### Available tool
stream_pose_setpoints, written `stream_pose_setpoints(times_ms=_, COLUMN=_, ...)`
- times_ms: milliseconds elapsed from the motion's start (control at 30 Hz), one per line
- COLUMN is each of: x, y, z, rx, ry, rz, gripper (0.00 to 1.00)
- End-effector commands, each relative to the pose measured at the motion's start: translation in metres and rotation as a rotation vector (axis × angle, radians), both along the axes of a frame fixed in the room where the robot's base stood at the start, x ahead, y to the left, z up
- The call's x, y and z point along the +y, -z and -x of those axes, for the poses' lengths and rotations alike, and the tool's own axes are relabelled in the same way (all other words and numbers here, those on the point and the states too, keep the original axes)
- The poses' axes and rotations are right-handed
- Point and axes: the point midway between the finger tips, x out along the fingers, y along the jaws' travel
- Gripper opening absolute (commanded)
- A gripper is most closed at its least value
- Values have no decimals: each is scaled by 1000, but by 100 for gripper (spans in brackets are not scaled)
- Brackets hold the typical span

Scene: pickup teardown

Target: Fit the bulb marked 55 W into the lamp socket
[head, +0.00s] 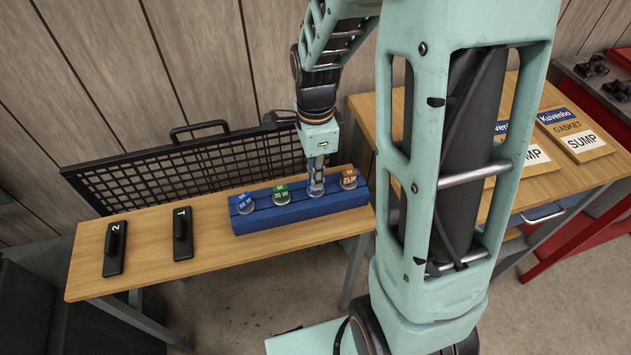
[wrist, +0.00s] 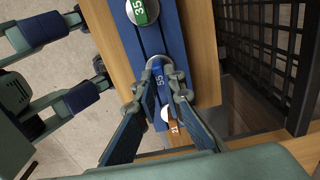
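A bulb with a blue label reading 55 (wrist: 159,82) sits in the blue rack (wrist: 190,60), between the green-labelled and orange-labelled bulbs. My gripper (head: 317,180) points down over this bulb. In the wrist view my gripper's fingertips (wrist: 160,88) are on both sides of it, close against it; whether they press on it I cannot tell. The bulb looks level with its neighbours in the rack. In the head view my fingers mostly hide it. I cannot make out the lamp socket in either view.
The rack also holds a blue-labelled bulb (head: 244,203), a green-labelled bulb (head: 282,195) and an orange-labelled bulb (head: 348,179). A black mesh panel (head: 190,165) stands behind.

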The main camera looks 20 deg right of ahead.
Motion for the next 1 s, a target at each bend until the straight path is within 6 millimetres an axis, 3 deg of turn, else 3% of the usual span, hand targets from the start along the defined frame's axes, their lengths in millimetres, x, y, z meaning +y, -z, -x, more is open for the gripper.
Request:
stream_pose_setpoints(times_ms=367, x=0, y=-2, z=0, rx=-1, ry=0, rz=0, gripper=0)
stream_pose_setpoints(times_ms=800, x=0, y=-71, z=0, rx=-1, ry=0, rz=0, gripper=0)
stream_pose_setpoints(times_ms=1000, x=0, y=-70, z=0, rx=0, ry=0, rz=0, gripper=0)
